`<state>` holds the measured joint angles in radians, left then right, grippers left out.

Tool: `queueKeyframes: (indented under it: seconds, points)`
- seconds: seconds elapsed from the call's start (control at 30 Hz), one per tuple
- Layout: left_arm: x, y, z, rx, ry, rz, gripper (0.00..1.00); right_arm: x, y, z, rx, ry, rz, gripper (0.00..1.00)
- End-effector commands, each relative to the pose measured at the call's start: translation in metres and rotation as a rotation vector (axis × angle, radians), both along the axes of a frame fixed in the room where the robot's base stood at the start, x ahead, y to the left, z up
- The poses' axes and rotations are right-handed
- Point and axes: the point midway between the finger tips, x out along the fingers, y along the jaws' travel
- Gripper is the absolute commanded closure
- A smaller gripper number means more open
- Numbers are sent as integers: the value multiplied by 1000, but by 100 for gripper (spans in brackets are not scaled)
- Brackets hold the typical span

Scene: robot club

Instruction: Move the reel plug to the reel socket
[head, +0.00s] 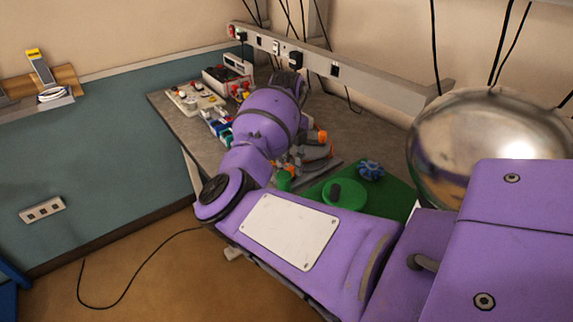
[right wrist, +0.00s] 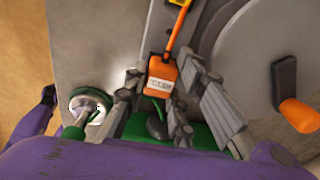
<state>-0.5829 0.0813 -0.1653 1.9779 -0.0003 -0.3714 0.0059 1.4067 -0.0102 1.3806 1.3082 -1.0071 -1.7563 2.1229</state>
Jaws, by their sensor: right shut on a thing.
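The orange reel plug (right wrist: 161,76), with a white label, sits between the fingers of my right gripper (right wrist: 163,84) in the right wrist view. The gripper is shut on it. An orange cord runs from the plug to a yellow piece (right wrist: 180,3) at the top edge. To the right is the large grey reel disc (right wrist: 245,65) with an orange crank handle (right wrist: 298,114). In the head view my right arm reaches over the workbench and hides most of the gripper and reel. I cannot make out the reel socket. My left gripper is not in view.
The grey workbench (head: 362,128) has a green mat (head: 392,200) with a blue part (head: 369,170). Boards and small parts crowd its far left. A wall rail (head: 390,92) with sockets runs behind. A shiny metal dome (head: 490,130) stands at right.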

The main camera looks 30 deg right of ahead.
Motion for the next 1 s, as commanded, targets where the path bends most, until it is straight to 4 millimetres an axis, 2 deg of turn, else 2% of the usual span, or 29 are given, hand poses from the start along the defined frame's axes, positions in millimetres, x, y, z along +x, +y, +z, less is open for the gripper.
queueKeyframes:
  seconds: [0.77, 0.8, 0.93, 1.0]
  points:
    - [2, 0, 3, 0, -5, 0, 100, 0, 1, -4, 1, 0, 1, 99]
    - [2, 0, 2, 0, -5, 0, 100, 0, 1, -4, 2, 0, 1, 72]
    - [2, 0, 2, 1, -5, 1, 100, 0, 1, -4, 1, 0, 1, 55]
    - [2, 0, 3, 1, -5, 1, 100, 0, 1, -4, 1, 0, 1, 54]
